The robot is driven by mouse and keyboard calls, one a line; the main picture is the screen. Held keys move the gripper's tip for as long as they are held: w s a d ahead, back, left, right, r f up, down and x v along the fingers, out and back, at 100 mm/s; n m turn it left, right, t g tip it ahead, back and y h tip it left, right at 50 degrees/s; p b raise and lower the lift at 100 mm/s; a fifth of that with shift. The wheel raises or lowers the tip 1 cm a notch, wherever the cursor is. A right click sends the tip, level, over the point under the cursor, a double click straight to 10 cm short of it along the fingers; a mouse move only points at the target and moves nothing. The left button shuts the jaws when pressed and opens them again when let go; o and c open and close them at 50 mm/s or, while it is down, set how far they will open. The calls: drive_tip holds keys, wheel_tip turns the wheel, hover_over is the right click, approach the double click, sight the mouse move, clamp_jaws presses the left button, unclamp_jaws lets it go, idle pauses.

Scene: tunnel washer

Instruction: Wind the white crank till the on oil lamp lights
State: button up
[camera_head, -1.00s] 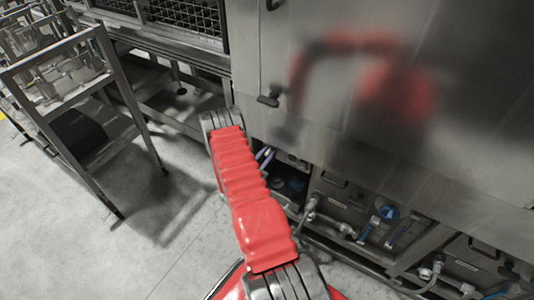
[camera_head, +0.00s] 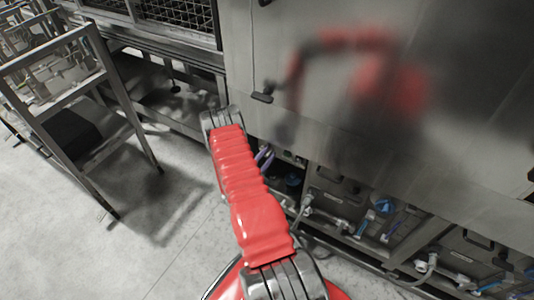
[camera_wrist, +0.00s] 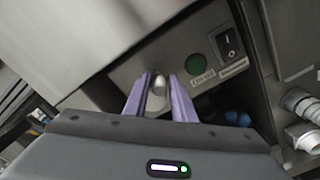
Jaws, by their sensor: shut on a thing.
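The white crank (camera_wrist: 157,86) shows in the wrist view as a pale knob on a grey panel. My gripper (camera_wrist: 160,80) is shut on it, with a purple finger on each side. Right of the crank is a round dark green lamp (camera_wrist: 196,65) above a small label too blurred to read fully; it looks unlit. In the head view my gripper's purple fingers (camera_head: 264,156) show only partly, low at the machine beyond my red arm, and the crank and lamp are hidden.
A black rocker switch (camera_wrist: 230,41) sits right of the lamp. Pipes and a blue-topped valve (camera_head: 383,206) line the machine's low bays at right. A metal rack (camera_head: 118,110) stands at left. The floor (camera_head: 130,240) between rack and arm is clear.

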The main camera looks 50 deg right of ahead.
drive_tip(key=shift+s+f, duration=0.2)
drive_tip(key=shift+f, duration=0.15)
drive_tip(key=o, duration=0.8)
drive_tip(key=shift+c, duration=0.2)
drive_tip(key=shift+o, duration=0.5)
drive_tip(key=shift+w+r, duration=0.1)
drive_tip(key=shift+w, duration=0.05)
drive_tip(key=shift+r, duration=0.1)
drive_tip(key=s+a, duration=0.1)
drive_tip(key=a, duration=1.2)
drive_tip(key=shift+s+a, duration=0.15)
drive_tip(key=shift+a, duration=0.25)
